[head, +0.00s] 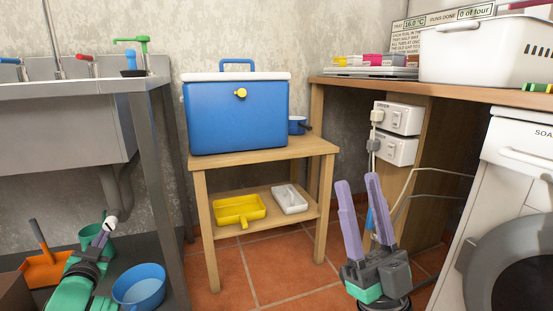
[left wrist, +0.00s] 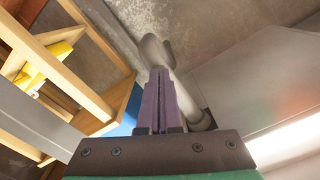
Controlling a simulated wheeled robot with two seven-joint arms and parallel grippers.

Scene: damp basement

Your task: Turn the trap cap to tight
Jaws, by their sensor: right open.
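The trap cap (head: 111,223) is a small white piece with a dark mark, low on the grey trap pipe (head: 122,190) under the sink. My left gripper (head: 105,229) is at the cap, its purple fingers nearly together and its tips against it. In the left wrist view my left gripper (left wrist: 158,72) points at the grey pipe (left wrist: 158,55); the fingers hide the cap there. They look closed on a narrow part of it, though the contact is small and partly hidden. My right gripper (head: 357,183) is open and empty, pointing up in front of the wooden bench.
The steel sink stand's leg (head: 150,190) is right of the pipe. A green bucket (head: 92,238), a blue basin (head: 139,286) and an orange dustpan (head: 45,270) crowd the shelf below. A wooden table (head: 262,158) carries a blue cooler (head: 235,120). The tiled floor between is clear.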

